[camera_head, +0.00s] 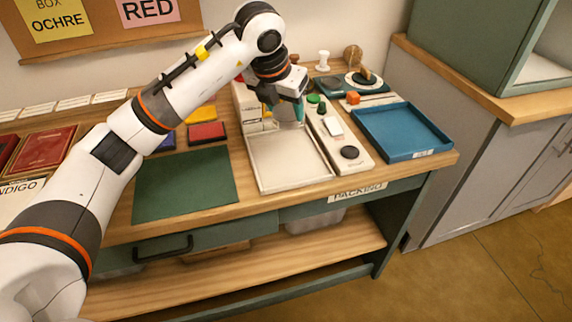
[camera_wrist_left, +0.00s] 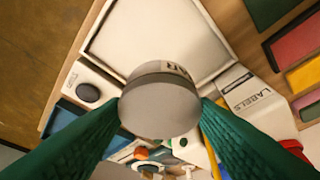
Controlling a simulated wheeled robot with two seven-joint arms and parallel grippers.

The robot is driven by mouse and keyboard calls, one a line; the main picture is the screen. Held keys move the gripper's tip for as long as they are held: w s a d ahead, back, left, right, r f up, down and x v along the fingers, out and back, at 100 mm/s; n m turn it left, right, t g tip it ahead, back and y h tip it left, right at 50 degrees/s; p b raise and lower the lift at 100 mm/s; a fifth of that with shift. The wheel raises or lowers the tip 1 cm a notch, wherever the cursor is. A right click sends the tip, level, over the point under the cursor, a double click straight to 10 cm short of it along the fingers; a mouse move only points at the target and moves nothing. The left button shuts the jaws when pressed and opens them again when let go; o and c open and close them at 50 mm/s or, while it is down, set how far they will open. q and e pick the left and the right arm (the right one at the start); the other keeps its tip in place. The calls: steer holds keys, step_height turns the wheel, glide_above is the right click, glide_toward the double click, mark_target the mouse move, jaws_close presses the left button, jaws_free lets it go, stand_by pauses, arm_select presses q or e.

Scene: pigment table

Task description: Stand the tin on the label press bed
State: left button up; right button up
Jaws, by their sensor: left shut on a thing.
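The tin (camera_wrist_left: 160,102) is a pale grey cylinder with a printed band on its side, seen end-on in the left wrist view. My left gripper (camera_wrist_left: 160,110) is shut on it, with a green finger on each side. The label press seems to be the long cream console (camera_head: 336,146) right of the tray, with a black round button and a white square pad. The tin is apart from it. My right gripper is not in view.
The cream tray (camera_head: 262,182) is empty. A blue tray (camera_head: 428,152) lies right of the console, and a green mat (camera_head: 165,207) left. A white LABELS box (camera_wrist_left: 250,98) stands beside the cream tray. Coloured pads and small items crowd the back.

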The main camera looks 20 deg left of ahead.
arm_select(q)
step_height(320, 180, down, 6)
steer(key=shift+r, duration=0.15)
steer(key=shift+f, duration=2.05)
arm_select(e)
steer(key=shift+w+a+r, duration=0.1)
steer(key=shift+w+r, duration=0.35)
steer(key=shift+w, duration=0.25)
arm_select(q)
steer(key=o, duration=0.8)
steer(key=shift+c, duration=0.2)
steer(key=shift+o, duration=1.2)
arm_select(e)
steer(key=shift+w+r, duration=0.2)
